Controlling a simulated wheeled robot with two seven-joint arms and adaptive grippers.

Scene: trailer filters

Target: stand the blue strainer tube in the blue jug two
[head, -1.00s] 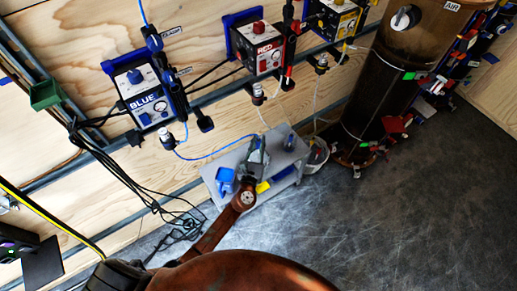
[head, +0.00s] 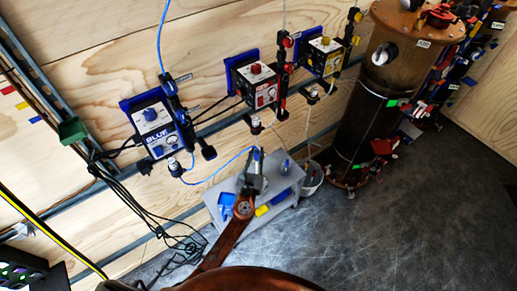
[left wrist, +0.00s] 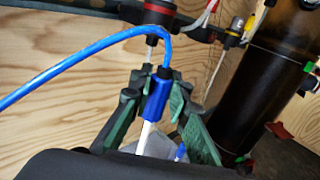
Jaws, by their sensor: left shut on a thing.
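My left gripper (head: 256,163) is above the grey bench and shut. In the left wrist view its green fingers (left wrist: 156,85) close around the blue strainer tube (left wrist: 155,100), which is roughly upright. A white length shows below its blue body, and a blue hose (left wrist: 90,78) bends off its top to the left. The tube's lower end is hidden. A blue jug (head: 227,200) stands on the bench, left of and below the gripper and partly hidden by my arm. I cannot read which jug it is. My right gripper is not in view.
The grey bench (head: 286,183) has blue and yellow items on its lower level and a clear container (head: 284,166) on top. A bucket (head: 312,176) stands to its right. The BLUE control box (head: 156,125) and red and yellow ones hang on the wall. Floor at right is clear.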

